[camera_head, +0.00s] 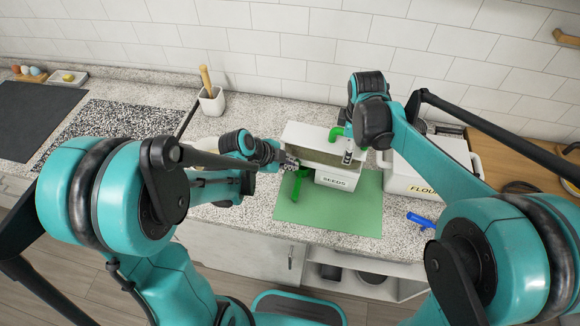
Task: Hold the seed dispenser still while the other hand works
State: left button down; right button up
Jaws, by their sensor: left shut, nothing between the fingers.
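The seed dispenser (337,181) is a white box labelled SEEDS, with a wider open-topped upper part. It stands upright on a green mat (345,212). My left gripper (290,164) is shut and empty at the dispenser's left side; I cannot tell whether it touches it. A green piece (299,184) shows just below the left fingertips. My right arm reaches over the dispenser's right end from behind, and its fingers are largely hidden. A green bent part (338,132) and a small grey-and-white upright piece (348,152) show below the right wrist.
A white FLOUR container (425,181) stands close to the right. A blue object (420,220) lies at the mat's right. A white crock (211,101) with a wooden-handled tool stands at back left. The speckled counter left of the mat is partly clear.

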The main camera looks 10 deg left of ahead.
pick_arm(q)
jog(key=shift+w+d, duration=0.1)
jog(key=shift+w, duration=0.6)
pick_arm(e)
jog(key=shift+f, duration=0.1)
pick_arm(q)
jog(key=s+a+r, duration=0.4)
jog(key=s+r, duration=0.4)
jog(key=shift+s+a, duration=0.3)
dwell(0.8)
jog(key=shift+s+a+f, duration=0.15)
jog(key=shift+s+a, duration=0.05)
jog(key=shift+s, duration=0.7)
